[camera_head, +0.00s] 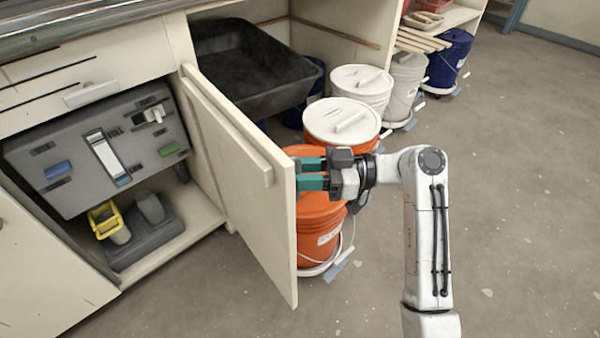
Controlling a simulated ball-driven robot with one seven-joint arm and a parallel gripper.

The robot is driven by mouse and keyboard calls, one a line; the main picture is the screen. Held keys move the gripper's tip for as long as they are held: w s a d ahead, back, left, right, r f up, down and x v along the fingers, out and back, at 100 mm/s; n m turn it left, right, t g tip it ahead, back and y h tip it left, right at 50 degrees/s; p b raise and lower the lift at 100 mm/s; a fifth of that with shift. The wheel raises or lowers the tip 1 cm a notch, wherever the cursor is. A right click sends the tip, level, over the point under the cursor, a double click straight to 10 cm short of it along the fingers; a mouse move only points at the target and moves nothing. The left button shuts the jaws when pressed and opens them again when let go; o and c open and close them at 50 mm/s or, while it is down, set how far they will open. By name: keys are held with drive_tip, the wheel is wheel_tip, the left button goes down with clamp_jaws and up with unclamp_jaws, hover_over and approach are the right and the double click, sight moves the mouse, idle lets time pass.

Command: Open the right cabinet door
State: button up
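The right cabinet door (238,190) is a cream panel standing wide open, swung out from its right-hand side of the cabinet opening. A raised strip runs along its upper part. My gripper (308,174) is at the door's outer free edge, on the side away from the opening. Its two teal fingers point left with a gap between them, and nothing is seen held. The fingertips meet the door edge in the picture; I cannot tell whether they touch it or pass behind it. The cabinet inside shows a grey panel (78,165) with colored parts.
Orange buckets (318,235) stand close behind the door and gripper, with white-lidded buckets (362,82) farther back. A black tray (250,62) sits behind the door. A cream panel (40,275) is at lower left. The floor in front and right is clear.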

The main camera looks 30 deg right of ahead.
drive_tip(key=shift+s+d, duration=0.1)
drive_tip(key=p+v, duration=0.2)
drive_tip(key=v, duration=0.8)
drive_tip(key=shift+d, duration=0.3)
drive_tip(key=shift+s, duration=0.15)
